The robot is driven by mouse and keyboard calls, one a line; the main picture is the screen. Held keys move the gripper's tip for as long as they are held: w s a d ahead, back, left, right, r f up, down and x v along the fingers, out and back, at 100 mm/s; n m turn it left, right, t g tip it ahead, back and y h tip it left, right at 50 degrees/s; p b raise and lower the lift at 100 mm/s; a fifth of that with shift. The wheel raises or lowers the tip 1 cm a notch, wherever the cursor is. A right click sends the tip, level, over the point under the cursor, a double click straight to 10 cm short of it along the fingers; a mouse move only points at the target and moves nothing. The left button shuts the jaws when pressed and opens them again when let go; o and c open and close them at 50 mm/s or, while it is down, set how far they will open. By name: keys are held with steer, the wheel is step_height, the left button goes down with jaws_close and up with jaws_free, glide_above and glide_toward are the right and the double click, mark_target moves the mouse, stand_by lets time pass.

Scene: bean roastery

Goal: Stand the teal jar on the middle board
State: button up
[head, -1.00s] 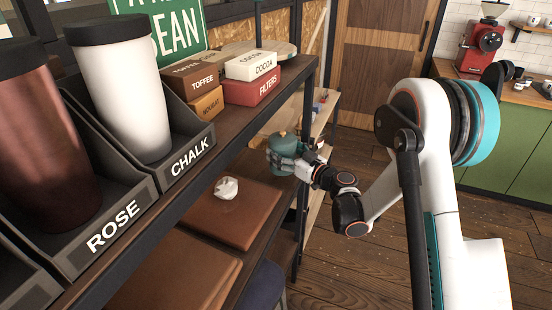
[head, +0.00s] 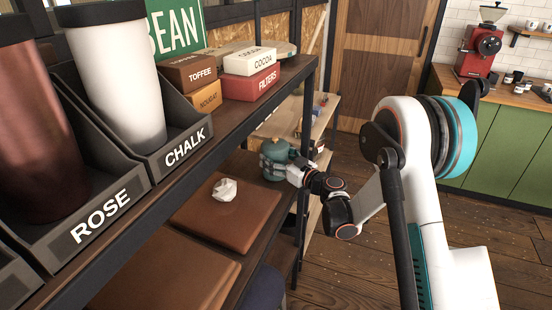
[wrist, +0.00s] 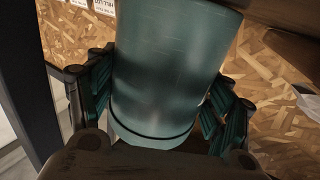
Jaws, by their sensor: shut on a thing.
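The teal jar (head: 274,153) is held in my gripper (head: 272,167) at the far right end of the lower shelf in the head view. In the wrist view the jar (wrist: 170,75) fills the middle, with my dark fingers closed on both its sides. The jar looks about upright; whether its base touches the shelf I cannot tell. Brown boards lie on the lower shelf: one (head: 205,228) with a crumpled white thing (head: 225,189) on it, and a nearer one (head: 165,275). Any board beyond, by the jar, is hidden or unclear.
The upper shelf holds boxes, including a red FILTERS box (head: 250,85), and cups in ROSE and CHALK bins (head: 185,148). Its edge and a dark post (head: 306,125) stand close to my gripper. The floor to the right is open.

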steer(key=o, duration=1.4)
steer(key=shift+f, duration=0.1)
steer(key=p+v, duration=0.3)
steer(key=v, duration=0.9)
steer(key=s+d+r+m+g+h, duration=0.25)
steer(key=s+r+g+h, duration=0.2)
steer(key=s+r, duration=0.75)
steer(key=s+d+m+h, duration=0.3)
steer(key=s+d, duration=0.3)
steer(key=s, duration=0.5)
steer(key=s+d+m+g+h, duration=0.1)
steer(key=s+d+m+h, duration=0.2)
steer(key=s, duration=0.9)
steer(key=d+h, duration=0.2)
steer(key=d, duration=0.1)
steer(key=shift+s+d+r, duration=0.2)
steer(key=shift+r, duration=0.15)
